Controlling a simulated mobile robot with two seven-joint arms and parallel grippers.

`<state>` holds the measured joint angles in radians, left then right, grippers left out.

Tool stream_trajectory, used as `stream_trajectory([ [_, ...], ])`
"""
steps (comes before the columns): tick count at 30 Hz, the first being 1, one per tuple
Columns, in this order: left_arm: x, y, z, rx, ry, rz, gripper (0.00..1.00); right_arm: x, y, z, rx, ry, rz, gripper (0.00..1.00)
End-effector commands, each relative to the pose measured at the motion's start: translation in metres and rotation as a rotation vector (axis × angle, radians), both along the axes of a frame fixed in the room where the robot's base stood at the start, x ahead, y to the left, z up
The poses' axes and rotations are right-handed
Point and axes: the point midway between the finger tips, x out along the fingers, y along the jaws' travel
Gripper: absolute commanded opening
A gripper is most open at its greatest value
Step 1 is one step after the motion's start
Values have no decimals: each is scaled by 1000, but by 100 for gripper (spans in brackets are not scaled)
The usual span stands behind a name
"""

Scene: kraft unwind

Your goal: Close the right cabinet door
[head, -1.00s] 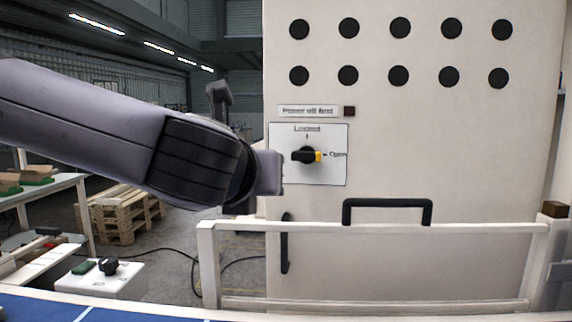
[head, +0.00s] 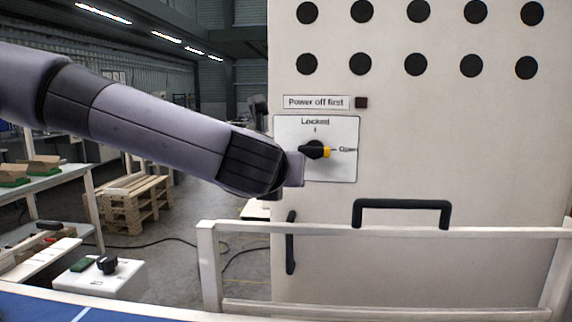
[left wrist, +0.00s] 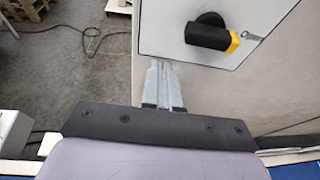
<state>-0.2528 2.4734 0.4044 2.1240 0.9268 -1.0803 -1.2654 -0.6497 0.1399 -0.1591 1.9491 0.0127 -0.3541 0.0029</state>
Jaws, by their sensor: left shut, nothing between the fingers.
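The right cabinet door appears to be the large cream panel (head: 420,165) with rows of black round spots, filling the right half of the head view. A vertical black handle (head: 290,243) is near its lower left edge. A white plate carries a black rotary knob (head: 314,150), its yellow tip pointing to "Open"; the knob also shows in the left wrist view (left wrist: 210,32). My left arm reaches across from the left to the door's left edge. My left gripper (left wrist: 165,85) is shut and empty beside that edge, below the plate. Its fingers are hidden in the head view. Whether they touch the door is unclear.
A white rail frame (head: 480,232) stands in front of the door's lower part, near a horizontal black handle (head: 402,204). Pallets (head: 135,203) and cables lie on the floor behind.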

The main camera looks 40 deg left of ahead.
Motion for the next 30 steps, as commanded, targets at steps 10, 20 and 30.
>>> stream_trajectory([
  [10,36,19,-1,0,1,1,0,0,0,11,0,0,0,43],
  [20,40,21,-2,0,0,0,0,0,0,11,0,0,0,43],
  [30,47,37,-1,-7,-1,13,0,0,0,11,1,0,1,43],
])
